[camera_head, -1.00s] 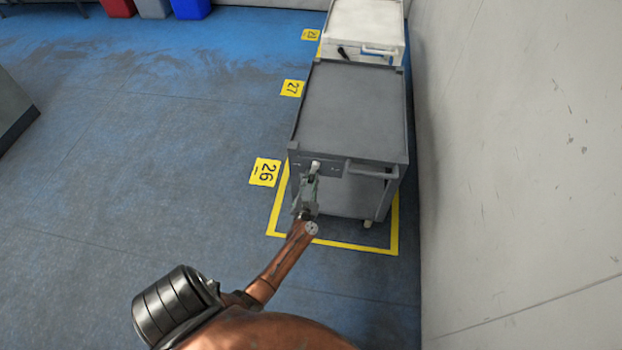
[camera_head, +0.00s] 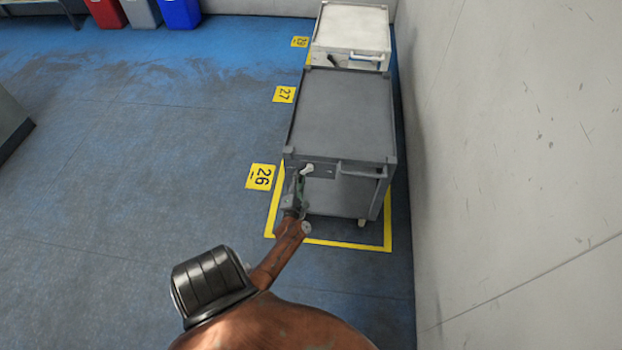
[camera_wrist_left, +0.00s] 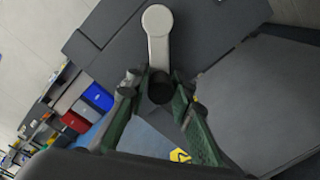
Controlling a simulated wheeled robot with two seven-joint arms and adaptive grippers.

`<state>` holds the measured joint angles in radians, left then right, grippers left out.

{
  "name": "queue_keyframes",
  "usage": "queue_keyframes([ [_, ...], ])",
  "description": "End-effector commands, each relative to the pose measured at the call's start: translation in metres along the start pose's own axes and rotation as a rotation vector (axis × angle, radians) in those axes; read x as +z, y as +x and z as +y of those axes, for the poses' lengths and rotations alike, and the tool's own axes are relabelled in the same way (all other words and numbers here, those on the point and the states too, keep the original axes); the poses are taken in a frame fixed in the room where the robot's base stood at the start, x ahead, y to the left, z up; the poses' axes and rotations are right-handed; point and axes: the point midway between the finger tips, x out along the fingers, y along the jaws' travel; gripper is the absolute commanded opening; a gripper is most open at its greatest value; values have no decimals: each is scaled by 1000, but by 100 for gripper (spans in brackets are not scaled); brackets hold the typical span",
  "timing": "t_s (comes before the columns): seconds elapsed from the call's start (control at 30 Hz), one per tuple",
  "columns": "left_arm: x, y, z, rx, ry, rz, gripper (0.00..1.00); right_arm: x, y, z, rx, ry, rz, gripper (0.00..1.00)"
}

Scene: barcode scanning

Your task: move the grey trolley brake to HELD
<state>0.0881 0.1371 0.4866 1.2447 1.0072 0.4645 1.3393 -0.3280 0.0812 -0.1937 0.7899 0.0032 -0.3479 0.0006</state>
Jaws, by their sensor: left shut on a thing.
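The grey trolley (camera_head: 343,115) stands by the wall inside a yellow floor outline. Its brake lever (camera_head: 308,168) is on the left of its near end. The lever is pale with a round pivot and slants down and left. In the left wrist view the lever (camera_wrist_left: 158,45) runs from its round pivot to a dark grip (camera_wrist_left: 160,88). My left gripper (camera_head: 298,190) is shut on that dark grip, with a finger on each side of it (camera_wrist_left: 160,95). Marks by the lever are too small to read. My right gripper is not in view.
A push handle (camera_head: 362,171) sits right of the lever. A white trolley (camera_head: 350,30) stands behind. The wall (camera_head: 520,150) is close on the right. Red, grey and blue bins (camera_head: 180,13) are far left. The blue floor on the left is open.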

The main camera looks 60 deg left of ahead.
Motion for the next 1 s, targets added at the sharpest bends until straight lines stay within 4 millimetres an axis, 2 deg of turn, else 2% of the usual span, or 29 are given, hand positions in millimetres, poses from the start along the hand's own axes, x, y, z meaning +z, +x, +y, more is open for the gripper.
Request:
queue_keyframes([
  [0.03,-14,-4,3,2,19,18,0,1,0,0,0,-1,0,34],
  [0.1,-18,-4,5,5,24,22,0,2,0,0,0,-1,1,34],
  [0.47,-22,-4,9,13,27,27,0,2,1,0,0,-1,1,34],
  [0.5,-22,-4,9,14,27,27,24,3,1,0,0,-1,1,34],
  [0.6,-18,-3,9,14,25,23,31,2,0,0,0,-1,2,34],
  [0.7,-14,-2,7,12,22,17,36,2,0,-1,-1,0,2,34],
  [1.0,-8,-4,4,8,17,10,36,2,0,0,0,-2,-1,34],
])
